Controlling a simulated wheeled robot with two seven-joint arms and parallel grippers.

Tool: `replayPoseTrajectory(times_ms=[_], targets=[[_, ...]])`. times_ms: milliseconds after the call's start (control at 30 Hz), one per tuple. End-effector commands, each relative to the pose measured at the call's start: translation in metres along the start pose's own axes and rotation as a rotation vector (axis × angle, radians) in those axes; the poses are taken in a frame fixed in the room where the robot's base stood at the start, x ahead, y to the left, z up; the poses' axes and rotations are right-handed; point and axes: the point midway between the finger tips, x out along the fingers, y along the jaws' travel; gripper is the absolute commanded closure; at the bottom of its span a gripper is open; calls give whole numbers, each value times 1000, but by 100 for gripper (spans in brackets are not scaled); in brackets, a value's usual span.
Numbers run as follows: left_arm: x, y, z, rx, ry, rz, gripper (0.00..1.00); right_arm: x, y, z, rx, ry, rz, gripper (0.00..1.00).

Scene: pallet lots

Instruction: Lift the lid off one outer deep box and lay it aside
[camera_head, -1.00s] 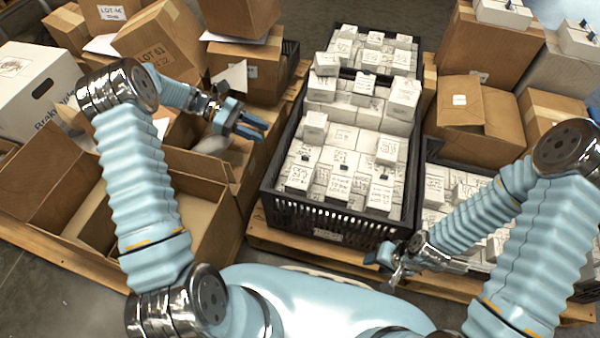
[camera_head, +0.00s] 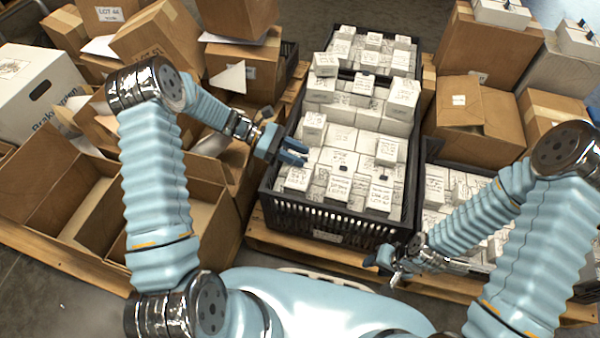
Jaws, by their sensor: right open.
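A black crate (camera_head: 322,221) at the centre holds many small white boxes with handwritten labels. Several boxes stand taller than those around them: one at the crate's left side (camera_head: 313,124), one at the right (camera_head: 387,150), one at the back right (camera_head: 403,93) and one at the back left (camera_head: 325,63). I cannot tell which of them have separate lids. My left gripper (camera_head: 295,152) is open and empty over the crate's left part, just in front of the left taller box; contact cannot be told. My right gripper (camera_head: 384,268) is open and empty in front of the crate's near right corner.
Open brown cartons (camera_head: 110,205) crowd the pallet on the left, with a white carton (camera_head: 40,90) behind. Another crate of white boxes (camera_head: 375,52) stands behind. Brown cartons (camera_head: 470,115) stand on the right, above another crate partly hidden by my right arm. Wooden pallet boards (camera_head: 300,250) show in front.

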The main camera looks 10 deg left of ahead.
Motion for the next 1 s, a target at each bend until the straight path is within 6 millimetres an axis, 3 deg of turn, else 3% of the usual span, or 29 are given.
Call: replayPoseTrajectory(times_ms=[100, 333, 767, 1000], targets=[[0, 0, 0, 0, 0, 0, 66, 0, 0, 0, 0, 0, 0, 57], [0, 0, 0, 0, 0, 0, 100, 0, 0, 0, 0, 0, 0, 57], [-1, 0, 2, 0, 0, 0, 100, -1, 0, 0, 0, 0, 0, 57], [-11, 0, 28, 3, 0, 1, 100, -6, -2, 0, 0, 1, 1, 57]])
